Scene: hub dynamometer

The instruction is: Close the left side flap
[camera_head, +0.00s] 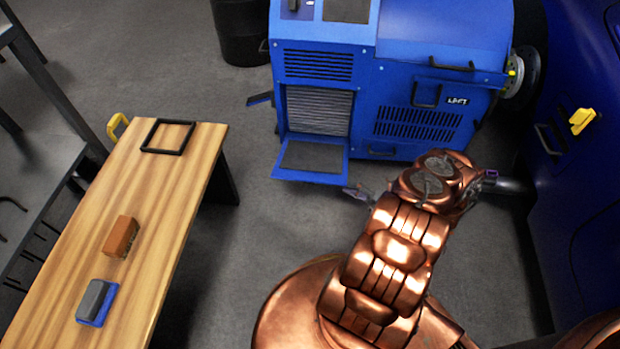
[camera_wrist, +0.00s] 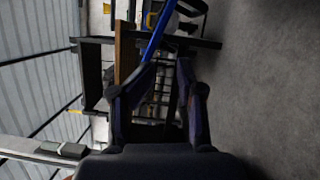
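The blue machine (camera_head: 415,75) stands at the back centre, with a label that appears to read LEFT on its right-hand face. A blue flap with a dark panel (camera_head: 312,156) hangs folded out, low on its louvred face, below the grey slats. My gripper (camera_head: 360,192) is just right of and in front of this flap, partly hidden by my copper arm. In the wrist view my gripper (camera_wrist: 168,70) has its two fingers apart. A blue strip (camera_wrist: 160,30), possibly a flap edge, shows beyond the fingertips, near the left finger; I cannot tell if they touch.
A wooden bench (camera_head: 165,190) at left carries a black frame (camera_head: 168,136), a brown block (camera_head: 120,236) and a grey-and-blue block (camera_head: 96,300). A dark blue cabinet (camera_head: 575,200) stands close on the right. Grey floor (camera_head: 270,225) is clear between bench and machine.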

